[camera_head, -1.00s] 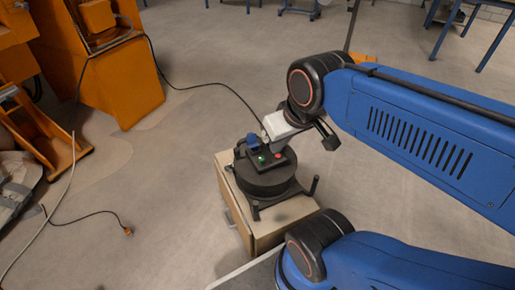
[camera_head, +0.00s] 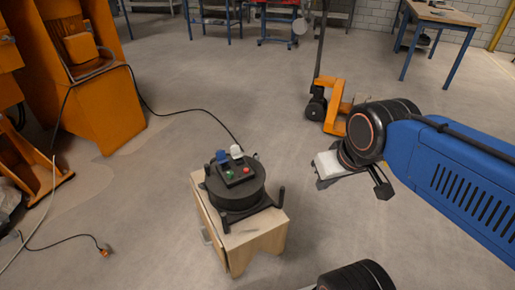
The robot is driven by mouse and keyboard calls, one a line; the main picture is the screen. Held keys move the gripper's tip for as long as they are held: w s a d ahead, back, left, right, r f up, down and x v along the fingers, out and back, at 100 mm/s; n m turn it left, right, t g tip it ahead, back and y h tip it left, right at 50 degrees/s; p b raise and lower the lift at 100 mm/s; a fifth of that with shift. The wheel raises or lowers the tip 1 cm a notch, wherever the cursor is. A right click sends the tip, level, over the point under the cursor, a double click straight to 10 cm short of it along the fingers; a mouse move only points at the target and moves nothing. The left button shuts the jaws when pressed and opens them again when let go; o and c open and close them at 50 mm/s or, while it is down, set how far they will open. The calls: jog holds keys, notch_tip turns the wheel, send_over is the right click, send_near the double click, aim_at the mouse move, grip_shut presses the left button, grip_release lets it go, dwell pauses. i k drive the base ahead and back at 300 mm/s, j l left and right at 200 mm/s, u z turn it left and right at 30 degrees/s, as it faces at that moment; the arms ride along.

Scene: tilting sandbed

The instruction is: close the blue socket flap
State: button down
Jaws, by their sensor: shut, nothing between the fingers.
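The blue socket flap (camera_head: 222,157) is on the panel on top of a round black device (camera_head: 237,192). It seems to stand up from the panel, but it is too small to tell its exact angle. A whitish flap (camera_head: 236,151) stands just to its right. My gripper (camera_head: 322,178) is to the right of the device, well apart from it, over open floor. Its pale body shows, its fingers are hardly visible, and it is shut and empty.
The device sits on a wooden cabinet (camera_head: 257,241). Its panel has a green button (camera_head: 231,172) and a red button (camera_head: 247,169). Orange machinery (camera_head: 95,95) stands at left. An orange pallet truck (camera_head: 336,108) stands behind my gripper. A cable (camera_head: 185,112) runs over the floor.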

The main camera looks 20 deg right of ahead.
aim_at(221, 156)
jog(key=z, duration=1.85)
jog(key=i+l+z, duration=0.2)
jog(key=i+z, duration=0.6)
jog(key=i+u, duration=0.7)
jog(key=i+l+u, duration=0.1)
jog(key=u, duration=0.25)
jog(key=i+j+u, duration=0.25)
jog(key=u, duration=0.2)
jog(key=i+j+u, duration=0.1)
jog(key=i+u, duration=0.75)
jog(key=i+l+u, duration=0.1)
jog(key=i+u, duration=0.2)
jog(key=u, duration=0.15)
jog(key=i+u, duration=0.25)
jog(key=i, duration=0.8)
jog(key=i+l+u, duration=0.1)
jog(key=i+u, duration=0.15)
jog(key=i, duration=0.8)
jog(key=i+u, duration=0.2)
jog(key=i, duration=0.35)
jog(key=i+u, duration=0.15)
jog(key=i, duration=0.45)
jog(key=i+l+u, duration=0.2)
jog(key=i, duration=0.35)
jog(key=i+u, duration=0.2)
jog(key=u, duration=3.35)
